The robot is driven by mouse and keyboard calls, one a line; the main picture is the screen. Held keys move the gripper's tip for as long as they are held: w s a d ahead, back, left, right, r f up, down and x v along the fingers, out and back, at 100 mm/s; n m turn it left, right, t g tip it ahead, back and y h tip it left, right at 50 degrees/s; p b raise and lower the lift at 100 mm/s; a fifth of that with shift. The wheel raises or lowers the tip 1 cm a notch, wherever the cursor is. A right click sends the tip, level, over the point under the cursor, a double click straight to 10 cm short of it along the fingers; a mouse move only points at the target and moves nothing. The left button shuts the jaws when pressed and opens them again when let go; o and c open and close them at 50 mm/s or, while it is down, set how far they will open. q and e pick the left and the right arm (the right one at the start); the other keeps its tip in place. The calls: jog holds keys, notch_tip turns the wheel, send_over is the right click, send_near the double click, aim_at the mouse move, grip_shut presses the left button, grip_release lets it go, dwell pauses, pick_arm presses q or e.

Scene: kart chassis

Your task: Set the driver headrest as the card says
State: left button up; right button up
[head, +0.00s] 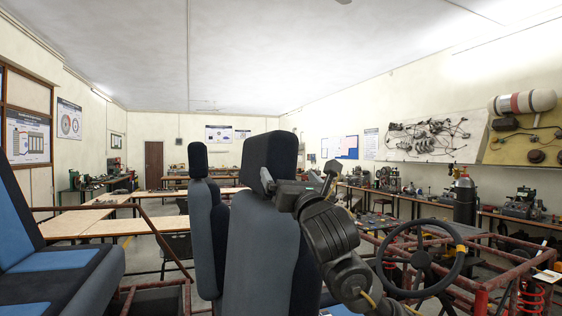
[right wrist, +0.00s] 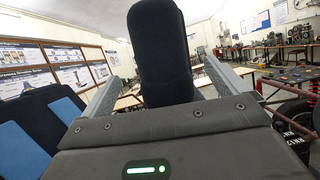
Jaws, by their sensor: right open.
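The dark headrest (head: 272,152) tops the nearer grey seat (head: 258,250), which I take as the driver seat. My right gripper (head: 270,182) is at the headrest's lower right side. In the right wrist view the headrest (right wrist: 160,50) stands upright between the two open fingers. I cannot tell whether either finger touches it. The headrest posts are not visible. A small white card (head: 548,276) lies on the red frame at far right; its writing is too small to read. My left gripper is out of view.
Another grey seat with a dark headrest (head: 198,160) stands just left. A blue and black seat (head: 60,262) fills the left edge. The steering wheel (head: 460,262) and red tube frame (head: 480,300) are right of my arm. Tables (head: 110,227) stand behind.

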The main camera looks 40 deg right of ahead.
aim_at(285, 166)
jog(key=p+x, duration=0.3)
jog(key=x, duration=0.3)
jog(key=shift+s+r+p, duration=0.1)
jog(key=shift+r+p, duration=0.1)
jog(key=shift+p, duration=0.1)
jog(key=shift+w+d+r, duration=0.1)
jog(key=shift+w, duration=0.2)
jog(key=shift+w+d, duration=0.1)
jog(key=shift+w, duration=0.2)
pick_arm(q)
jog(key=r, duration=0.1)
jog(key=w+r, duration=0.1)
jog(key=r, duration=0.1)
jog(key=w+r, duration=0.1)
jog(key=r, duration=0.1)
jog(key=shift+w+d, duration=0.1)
pick_arm(e)
jog(key=shift+c, duration=0.5)
